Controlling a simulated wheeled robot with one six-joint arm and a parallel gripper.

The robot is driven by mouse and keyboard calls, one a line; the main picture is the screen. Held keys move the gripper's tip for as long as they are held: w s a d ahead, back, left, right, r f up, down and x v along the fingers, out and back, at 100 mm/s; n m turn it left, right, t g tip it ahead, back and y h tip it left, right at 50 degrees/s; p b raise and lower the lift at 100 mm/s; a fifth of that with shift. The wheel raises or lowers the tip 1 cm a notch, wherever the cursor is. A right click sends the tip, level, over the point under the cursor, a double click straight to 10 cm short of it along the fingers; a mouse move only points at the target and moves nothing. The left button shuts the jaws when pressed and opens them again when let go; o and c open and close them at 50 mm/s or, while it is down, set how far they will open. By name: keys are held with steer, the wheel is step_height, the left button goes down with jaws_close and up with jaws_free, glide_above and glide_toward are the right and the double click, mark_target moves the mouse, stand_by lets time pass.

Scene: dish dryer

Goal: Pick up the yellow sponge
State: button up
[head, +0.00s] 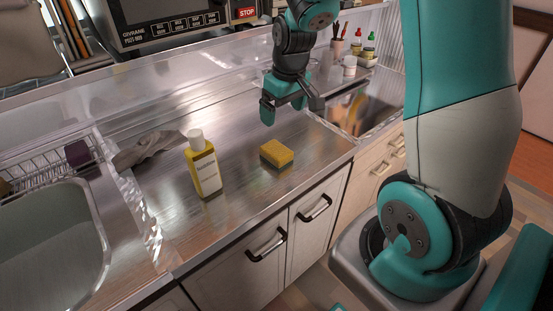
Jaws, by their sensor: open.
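The yellow sponge (277,153) lies flat on the steel counter (235,125), near its front edge and to the right of a yellow bottle. My gripper (287,117) hangs above and slightly behind the sponge in the picture. It points down, open, with nothing between its fingers. It is apart from the sponge. The whole top of the sponge shows.
A yellow bottle with a white cap (203,165) stands upright left of the sponge. A grey cloth (148,149) lies behind it. A sink (50,245) and a wire rack (45,172) are at left. A clear ledge (190,72) runs along the back.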

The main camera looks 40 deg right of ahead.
mark_target(277, 149)
steer(key=f, duration=0.3)
steer(key=w+f, duration=0.1)
steer(key=f, duration=0.5)
steer(key=shift+w, duration=0.15)
steer(key=shift+w+a+f, duration=0.15)
steer(key=shift+f, duration=1.15)
steer(key=shift+w+a+f, duration=0.1)
steer(key=shift+a+f, duration=0.05)
steer(key=shift+f, duration=1.15)
steer(key=c, duration=1)
steer(key=shift+r, duration=0.1)
step_height(277, 149, up, 20)
steer(key=shift+f+p, duration=0.1)
steer(key=shift+p, duration=0.3)
